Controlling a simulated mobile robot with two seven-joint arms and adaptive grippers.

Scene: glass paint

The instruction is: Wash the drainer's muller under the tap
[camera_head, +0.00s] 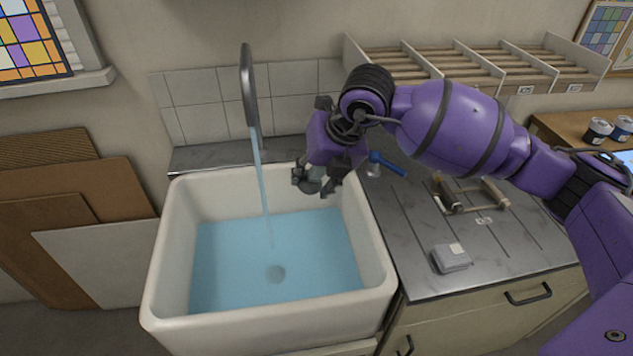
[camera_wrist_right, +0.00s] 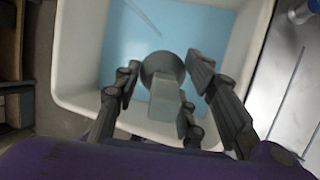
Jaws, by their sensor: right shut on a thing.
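My right gripper (camera_head: 318,180) is over the right back part of the white sink, shut on the muller (camera_head: 314,179). In the right wrist view the muller (camera_wrist_right: 163,85) sits between the fingers of my right gripper (camera_wrist_right: 155,105), its round grey foot pointing away over the sink. Fingers hide part of it. The tap (camera_head: 249,85) runs, and a stream of water falls into the sink (camera_head: 172,240), which holds blue water (camera_head: 310,260). The muller is to the right of the stream, apart from it. My left gripper is out of view.
The grey drainer (camera_head: 410,220) to the right carries a blue-handled tool (camera_head: 388,163), a wooden-handled frame (camera_head: 470,196) and a small grey block (camera_head: 451,257). A divided rack (camera_head: 450,62) stands behind. Boards (camera_head: 75,200) lean at the left. Paint jars (camera_head: 598,131) stand far right.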

